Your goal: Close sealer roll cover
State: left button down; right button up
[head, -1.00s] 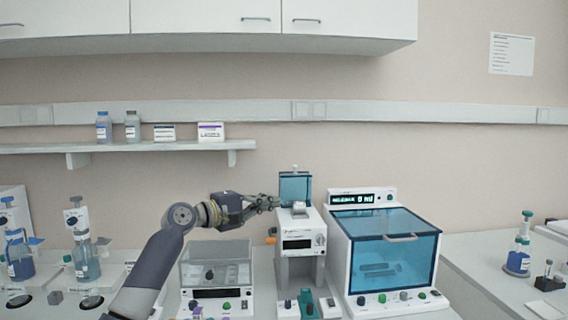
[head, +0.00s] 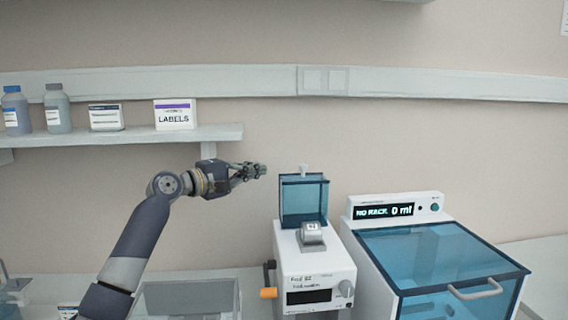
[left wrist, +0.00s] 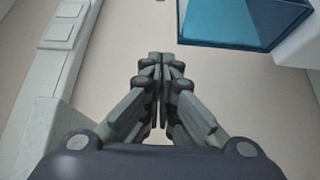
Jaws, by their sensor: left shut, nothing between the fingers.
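The sealer (head: 312,268) is a white box with a dark display, a knob and an orange-handled crank on its left side. Its blue translucent roll cover (head: 304,200) stands raised at the back of the top, with a small pale knob above it. A grey roll piece (head: 312,234) sits on the top in front of the cover. My left gripper (head: 258,171) is shut and empty, up and to the left of the cover, apart from it. In the left wrist view its fingers (left wrist: 161,62) are closed together, and a blue translucent panel (left wrist: 235,22) shows at the top right. My right gripper is out of view.
A machine with a blue lid (head: 440,255) and a lit display stands close to the right of the sealer. A shelf (head: 120,138) with bottles and label boxes is at the left. A clear-topped device (head: 186,300) lies below my left arm.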

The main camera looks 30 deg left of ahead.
aim_at(288, 175)
pick_arm(q)
jog(key=w+d+p, duration=0.6)
jog(key=shift+w+d+r+p, duration=0.2)
jog(key=shift+w+d+p, duration=0.1)
dwell(0.5)
jog(key=shift+d, duration=0.1)
